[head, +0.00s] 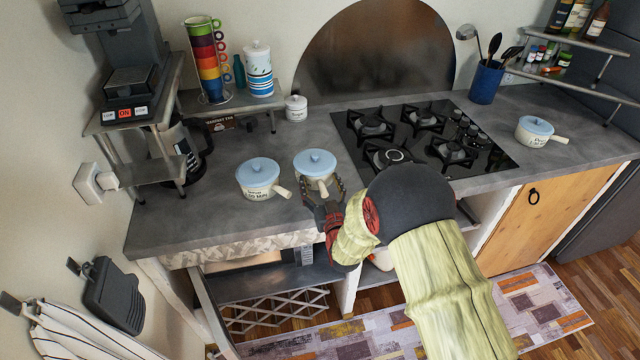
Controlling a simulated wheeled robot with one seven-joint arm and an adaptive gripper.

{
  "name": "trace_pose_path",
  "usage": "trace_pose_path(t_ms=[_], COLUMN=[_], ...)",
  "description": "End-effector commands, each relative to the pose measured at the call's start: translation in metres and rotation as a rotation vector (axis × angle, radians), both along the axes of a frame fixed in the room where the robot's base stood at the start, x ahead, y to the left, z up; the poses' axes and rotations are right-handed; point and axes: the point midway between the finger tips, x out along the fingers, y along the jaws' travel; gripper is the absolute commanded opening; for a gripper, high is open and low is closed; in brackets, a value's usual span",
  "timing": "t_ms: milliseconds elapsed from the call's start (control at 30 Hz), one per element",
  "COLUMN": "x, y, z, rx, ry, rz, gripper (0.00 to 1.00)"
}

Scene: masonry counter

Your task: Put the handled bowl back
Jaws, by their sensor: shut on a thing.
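Three cream handled bowls with light blue lids and dark lettering stand in the head view. The middle handled bowl (314,181) is on the grey counter (225,220) near its front edge, left of the hob. My gripper (322,188) reaches it from the front and is shut on it at its handle side; the fingers hide the handle. I cannot tell if the bowl is lifted off the counter. The left handled bowl (257,184) stands close beside it, its handle pointing right towards my gripper. The right handled bowl (532,139) stands beyond the hob.
A black gas hob (425,140) lies right of the middle bowl. A small lidded jar (296,108), a coffee pot (180,150) and a shelf with stacked cups (208,60) stand behind and left. A blue utensil holder (486,83) is at back right. The front left counter is clear.

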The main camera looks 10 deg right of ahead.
Motion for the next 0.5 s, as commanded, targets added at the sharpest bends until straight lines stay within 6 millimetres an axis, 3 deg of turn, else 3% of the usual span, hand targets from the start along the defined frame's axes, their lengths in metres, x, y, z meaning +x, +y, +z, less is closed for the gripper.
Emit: trace_pose_path(t_ms=[167,200,500], x=[0.0008,-0.0002,-0.0002], y=[0.0001,0.0001,0.0000], z=[-0.0007,-0.0026,-0.0020], rx=[0.000,0.000,0.000], ry=[-0.005,0.000,0.000], rz=[0.000,0.000,0.000], gripper=[0.08,0.70,0.87])
